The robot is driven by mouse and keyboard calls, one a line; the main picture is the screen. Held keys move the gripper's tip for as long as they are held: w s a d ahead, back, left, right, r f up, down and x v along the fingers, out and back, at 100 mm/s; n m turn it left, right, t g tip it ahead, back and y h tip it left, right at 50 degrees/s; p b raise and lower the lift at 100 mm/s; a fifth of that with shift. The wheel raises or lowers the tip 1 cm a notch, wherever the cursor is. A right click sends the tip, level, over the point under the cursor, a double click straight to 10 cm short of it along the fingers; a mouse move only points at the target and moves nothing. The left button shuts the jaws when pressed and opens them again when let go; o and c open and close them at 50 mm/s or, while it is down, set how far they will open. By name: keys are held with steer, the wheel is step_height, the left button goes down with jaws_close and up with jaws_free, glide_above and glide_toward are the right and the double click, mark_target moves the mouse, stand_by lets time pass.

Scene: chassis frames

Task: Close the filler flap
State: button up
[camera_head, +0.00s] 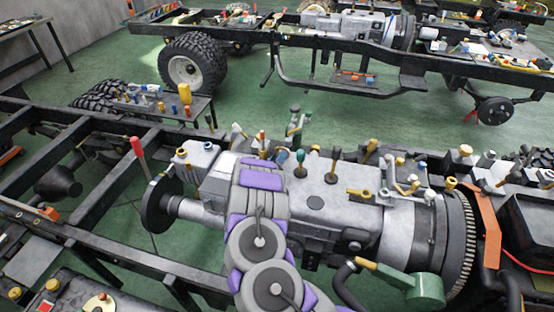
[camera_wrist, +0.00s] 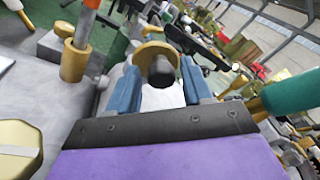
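I cannot pick out the filler flap for certain. A round gold disc with a dark stub (camera_wrist: 158,62) shows just past my fingertips in the wrist view; it may be part of the filler, but I cannot tell. My gripper (camera_wrist: 160,82) has two blue fingers standing apart, with a pale surface seen between them. I see nothing clearly clamped. In the head view my gripper (camera_head: 281,157) is small and partly hidden by my grey and purple arm, over the top of the grey gearbox housing (camera_head: 338,208).
An orange-handled lever (camera_wrist: 82,32) stands left of my fingers and a green-knobbed lever (camera_wrist: 288,92) stands to the right. Several other levers and fittings crowd the housing. Black frame rails (camera_head: 120,255) run alongside. A small parts table (camera_head: 165,107) stands behind; green floor lies beyond.

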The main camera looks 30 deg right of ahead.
jaws_close()
stand_by(0.3)
